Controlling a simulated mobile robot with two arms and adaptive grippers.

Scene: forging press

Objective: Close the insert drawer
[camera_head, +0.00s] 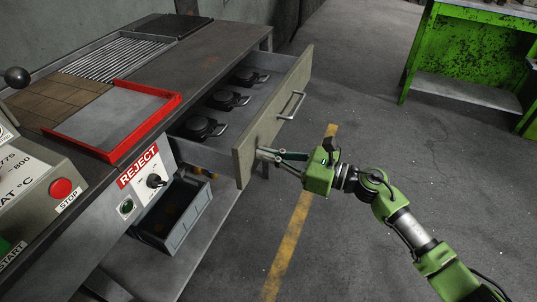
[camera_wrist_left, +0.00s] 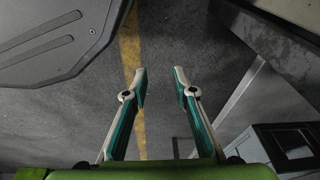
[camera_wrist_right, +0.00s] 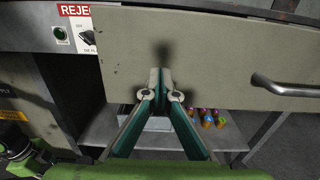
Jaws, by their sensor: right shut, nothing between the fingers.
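The insert drawer (camera_head: 247,143) stands pulled out from the workbench, with a beige front panel and a metal bar handle (camera_head: 291,105). Several dark round inserts with handles lie inside it. My right gripper (camera_head: 261,154) is shut and empty, its fingertips at the outer face of the panel, left of the handle and near the lower edge. In the right wrist view the closed fingertips (camera_wrist_right: 160,72) are in front of the panel (camera_wrist_right: 190,55); whether they touch it I cannot tell. My left gripper (camera_wrist_left: 160,75) is open and empty above the floor, outside the head view.
A red-rimmed tray (camera_head: 160,123) sits on the bench top. A grey bin (camera_head: 177,224) stands on the shelf below the drawer, beside the REJECT panel (camera_head: 139,169). A green table (camera_head: 460,55) stands at the back right. The floor between is clear.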

